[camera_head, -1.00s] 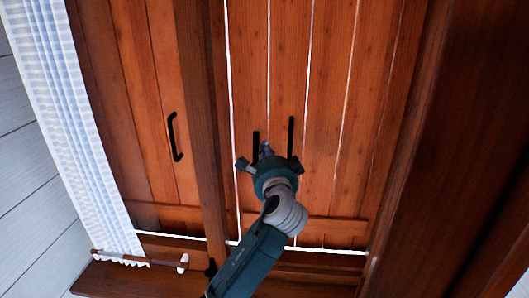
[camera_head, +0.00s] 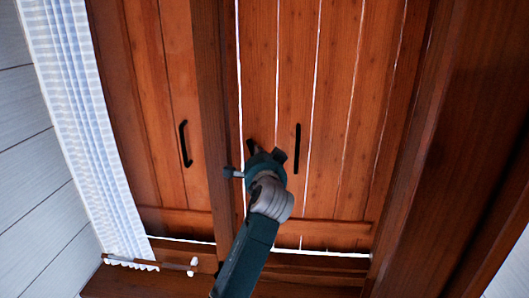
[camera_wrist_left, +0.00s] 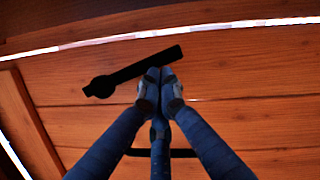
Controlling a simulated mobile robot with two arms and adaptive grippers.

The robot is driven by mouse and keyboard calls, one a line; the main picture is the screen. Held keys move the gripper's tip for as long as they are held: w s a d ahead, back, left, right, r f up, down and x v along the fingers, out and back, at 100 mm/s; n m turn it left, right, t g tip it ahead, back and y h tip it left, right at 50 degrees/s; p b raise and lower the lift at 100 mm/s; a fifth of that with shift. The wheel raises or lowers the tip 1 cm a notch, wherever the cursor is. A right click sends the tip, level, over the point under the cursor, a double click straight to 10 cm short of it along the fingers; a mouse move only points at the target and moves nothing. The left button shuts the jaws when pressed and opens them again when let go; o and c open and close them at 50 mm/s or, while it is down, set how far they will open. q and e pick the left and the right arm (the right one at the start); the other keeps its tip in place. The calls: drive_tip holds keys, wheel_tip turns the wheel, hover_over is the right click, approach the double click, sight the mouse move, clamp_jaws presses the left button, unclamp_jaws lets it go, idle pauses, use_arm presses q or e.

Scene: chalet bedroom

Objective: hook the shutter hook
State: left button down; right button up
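The shutter hook is a black bar with a round pivot. In the left wrist view the hook (camera_wrist_left: 125,75) lies tilted across the right shutter, pivot at the left and free end at the right. In the head view only its upper end (camera_head: 251,145) shows, leaning left; my gripper hides the rest. My left gripper (camera_head: 258,155) is at the hook. In the wrist view its fingertips (camera_wrist_left: 160,82) are drawn together against the bar near its free end, with no gap visible; the bar does not look clasped. My right gripper is not in view.
The right shutter (camera_head: 335,130) has a black handle (camera_head: 297,148) just right of my gripper. The left shutter (camera_head: 145,100) has another handle (camera_head: 185,144). A wooden post (camera_head: 210,110) stands between them. A curtain (camera_head: 75,120) hangs at the left above the sill (camera_head: 150,285).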

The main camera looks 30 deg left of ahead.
use_arm(q)
drive_tip(key=shift+s+a+n+h+p, duration=0.25)
drive_tip(key=shift+a+n+h+p, duration=0.1)
drive_tip(key=shift+a+n, duration=0.35)
drive_tip(key=shift+s+a+f+n+h+p, duration=0.15)
drive_tip(key=shift+s+a+f+n+p, duration=0.15)
drive_tip(key=shift+a+n, duration=0.25)
drive_tip(key=shift+s+a+f+n+h+p, duration=0.1)
drive_tip(key=shift+s+a+f+n+p, duration=0.15)
drive_tip(key=shift+a+n, duration=0.25)
